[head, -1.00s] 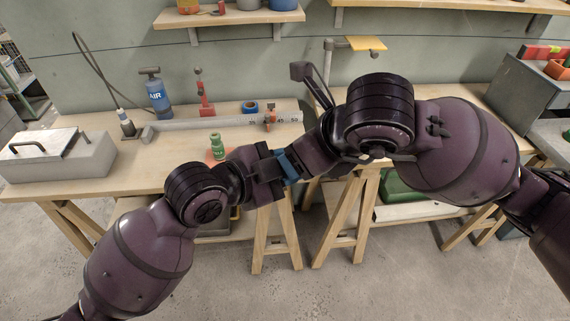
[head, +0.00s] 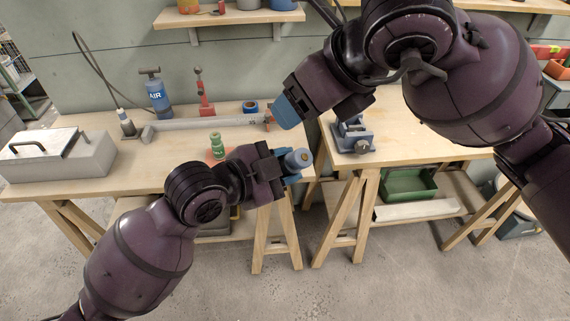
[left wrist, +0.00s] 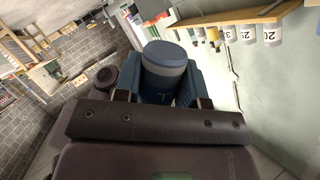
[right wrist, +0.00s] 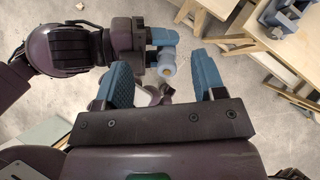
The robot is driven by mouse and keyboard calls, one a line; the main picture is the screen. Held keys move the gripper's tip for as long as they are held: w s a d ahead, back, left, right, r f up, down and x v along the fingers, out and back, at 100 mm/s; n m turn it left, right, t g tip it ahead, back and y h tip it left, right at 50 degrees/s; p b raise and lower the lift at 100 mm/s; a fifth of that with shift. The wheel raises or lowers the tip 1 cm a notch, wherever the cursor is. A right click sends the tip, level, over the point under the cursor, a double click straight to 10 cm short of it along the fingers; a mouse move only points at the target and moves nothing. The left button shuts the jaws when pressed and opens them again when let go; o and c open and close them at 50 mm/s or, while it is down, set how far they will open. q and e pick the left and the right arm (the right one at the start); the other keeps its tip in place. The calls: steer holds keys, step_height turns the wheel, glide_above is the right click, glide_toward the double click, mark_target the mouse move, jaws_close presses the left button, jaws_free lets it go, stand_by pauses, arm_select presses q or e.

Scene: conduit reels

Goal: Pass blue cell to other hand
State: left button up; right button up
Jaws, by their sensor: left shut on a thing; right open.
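The blue cell (head: 297,158) is a short blue-grey cylinder with a paler end. My left gripper (head: 286,168) is shut on it and holds it in the air in front of the bench. In the left wrist view the cell (left wrist: 165,72) stands between the blue fingers, its top and a pale band showing. My right gripper (head: 284,112) is open and empty, above and apart from the cell. In the right wrist view the cell (right wrist: 167,66) shows beyond the gap between the spread blue fingers (right wrist: 163,82), still in my left gripper.
A vise (head: 352,136) stands on the right bench. A green bin (head: 408,184) lies below.

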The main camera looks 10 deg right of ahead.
steer(key=shift+s+a+f+g, duration=0.15)
steer(key=shift+a+f+g, duration=0.05)
steer(key=shift+f+g, duration=0.2)
steer(key=s+a+f+g+y, duration=0.3)
steer(key=s+g+y, duration=0.1)
steer(key=g+y, duration=0.15)
steer(key=w+d+f+m+t+y, duration=0.3)
steer(key=w+d+m+t+y, duration=0.2)
steer(key=d+m+t+y, duration=0.8)
steer(key=d+f+m+t+h, duration=0.2)
steer(key=f+m+t+h, duration=0.2)
steer(key=f+m+h, duration=0.4)
steer(key=d+f+m+t+h, duration=0.35)
steer(key=m+h, duration=0.35)
steer(key=m, duration=0.3)
steer(key=s+d+f+m+g+h, duration=0.2)
steer(key=s+f+m+g+h, duration=0.2)
steer(key=f, duration=0.8)
steer(key=s+d+f+m+g+h, duration=0.3)
steer(key=s+f+m, duration=0.4)
steer(key=s+f, duration=0.5)
steer(key=shift+d+f+m+g+h, duration=0.3)
steer(key=shift+f+m+g+h, duration=0.15)
steer(key=shift+g+h, duration=0.45)
